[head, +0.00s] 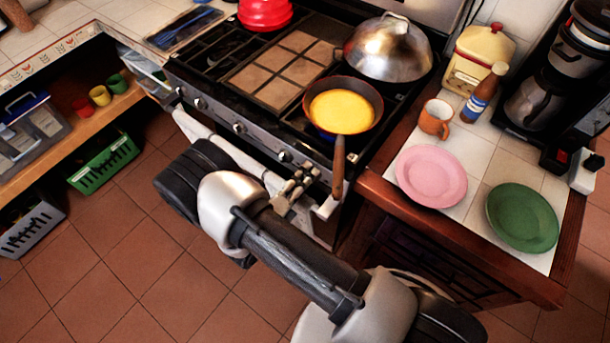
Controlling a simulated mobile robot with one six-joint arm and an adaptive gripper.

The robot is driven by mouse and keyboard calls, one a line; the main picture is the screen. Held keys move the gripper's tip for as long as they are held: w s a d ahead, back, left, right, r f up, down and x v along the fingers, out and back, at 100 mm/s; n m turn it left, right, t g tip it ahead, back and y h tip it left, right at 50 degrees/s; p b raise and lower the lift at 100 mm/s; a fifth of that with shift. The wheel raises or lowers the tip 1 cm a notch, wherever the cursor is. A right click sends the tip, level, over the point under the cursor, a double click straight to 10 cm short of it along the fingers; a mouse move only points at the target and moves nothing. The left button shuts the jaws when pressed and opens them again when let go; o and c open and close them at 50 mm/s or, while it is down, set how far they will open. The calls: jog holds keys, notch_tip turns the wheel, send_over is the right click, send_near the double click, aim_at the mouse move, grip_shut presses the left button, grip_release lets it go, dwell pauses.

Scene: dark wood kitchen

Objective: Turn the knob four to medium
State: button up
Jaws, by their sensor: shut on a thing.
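The stove's front panel (222,120) carries a row of round knobs. Clear ones are a far-left knob (180,91), a second knob (199,103), a middle knob (239,128) and a knob (284,156) just left of my fingertips. My gripper (304,178) is at the right end of the panel, below the pan. It is shut on what looks like the stove knob at that end, mostly hidden by the fingers. The knob's markings and setting cannot be read.
A pan (343,105) with yellow food sits on the front right burner, its handle (337,170) sticking out close beside my gripper. A metal dome lid (388,47) stands behind it. A pink plate (431,176) and green plate (522,217) lie on the right counter.

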jog(key=shift+f+n, duration=0.15)
jog(key=shift+n, duration=1.15)
jog(key=o, duration=1)
jog(key=shift+c, duration=0.2)
jog(key=v, duration=1.2)
jog(key=shift+a, duration=0.15)
